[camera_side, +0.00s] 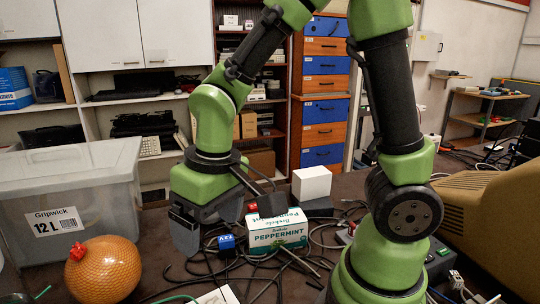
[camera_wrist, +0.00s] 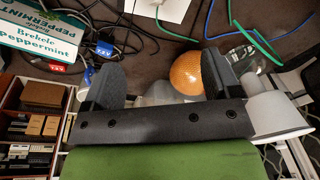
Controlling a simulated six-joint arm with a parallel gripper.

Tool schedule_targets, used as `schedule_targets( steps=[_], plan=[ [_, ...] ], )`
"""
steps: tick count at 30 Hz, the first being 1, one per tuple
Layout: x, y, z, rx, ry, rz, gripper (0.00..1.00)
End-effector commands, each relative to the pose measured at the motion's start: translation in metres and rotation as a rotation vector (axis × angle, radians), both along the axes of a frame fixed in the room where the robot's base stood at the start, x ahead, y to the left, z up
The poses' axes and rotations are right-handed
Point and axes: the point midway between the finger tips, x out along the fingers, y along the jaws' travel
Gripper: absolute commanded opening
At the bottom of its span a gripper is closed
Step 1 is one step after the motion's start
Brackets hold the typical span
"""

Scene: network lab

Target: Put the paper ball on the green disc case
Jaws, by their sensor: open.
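I cannot make out the paper ball or the green disc case in either view. My gripper (camera_side: 228,222) is over the cluttered table, between the clear storage box and the peppermint tea box in the side view. Its two dark fingers stand wide apart in the wrist view (camera_wrist: 160,68), with no object clearly held. Pale grey shapes (camera_wrist: 160,92) show behind the gripper body in the wrist view, partly hidden, and I cannot tell what they are. A white flat piece (camera_side: 218,296) lies at the table's front edge; it is cut off by the frame.
An orange netted ball (camera_side: 101,270) with a red top stands at front left, before the clear box (camera_side: 90,190). The peppermint box (camera_side: 277,232) stands right of my gripper, a white block (camera_side: 311,183) behind it. Small red and blue tagged pieces and tangled cables cover the table.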

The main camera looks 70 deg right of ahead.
Motion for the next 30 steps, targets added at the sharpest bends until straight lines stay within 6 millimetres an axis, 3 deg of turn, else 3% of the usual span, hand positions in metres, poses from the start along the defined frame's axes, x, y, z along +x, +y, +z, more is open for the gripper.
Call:
schedule_targets(
  steps=[1,6,12,18,30],
  plan=[
    [-0.005,-0.007,0.021,0.027,-0.059,-0.038,0.83],
    [-0.033,-0.026,0.074,0.105,-0.220,-0.142,0.83],
    [-0.070,-0.038,0.107,0.176,-0.382,-0.225,0.83],
    [-0.089,-0.040,0.116,0.206,-0.457,-0.256,0.83],
    [-0.090,-0.040,0.117,0.209,-0.464,-0.258,0.83]
  ],
)
